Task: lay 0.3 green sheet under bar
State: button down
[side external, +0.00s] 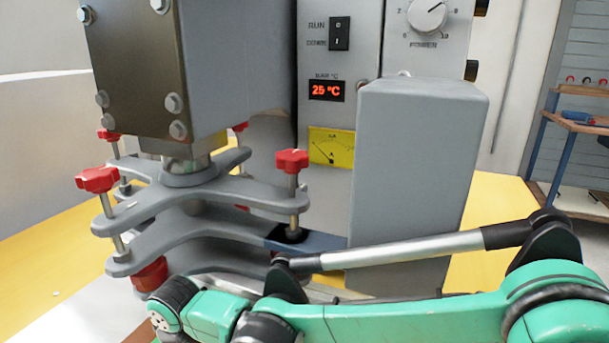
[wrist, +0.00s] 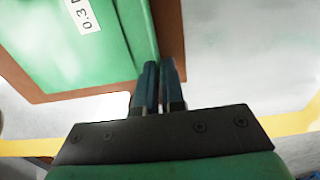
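The green sheet (wrist: 85,50) lies over a brown board in the wrist view, with a white label (wrist: 84,14) reading "0.3" and a cut-off letter. My gripper (wrist: 160,68) is at the sheet's near right corner. Its two dark blue fingers are almost together, and the sheet's narrow edge strip runs in between them. The press head (side external: 185,190), with grey cross arms and red knobs, stands at left. I cannot make out the bar's underside.
The brown board (wrist: 174,40) shows around the sheet, with pale surface and a yellow band beyond. A grey box (side external: 415,170) stands beside the press, and the control panel (side external: 330,70) reads 25 °C. A blue-framed shelf (side external: 555,150) is far right.

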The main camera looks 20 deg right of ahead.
jog(key=shift+f, duration=0.15)
dwell(0.5)
jog(key=c, duration=0.9)
grip_release()
jog(key=shift+r, duration=0.2)
jog(key=shift+r, duration=1.4)
jog(key=shift+s+a+r, duration=0.2)
jog(key=shift+s+a, duration=0.75)
jog(key=shift+s+a+r, duration=0.2)
jog(key=shift+s+a, duration=0.75)
jog(key=shift+s+a+r, duration=0.2)
jog(key=shift+s+a, duration=0.75)
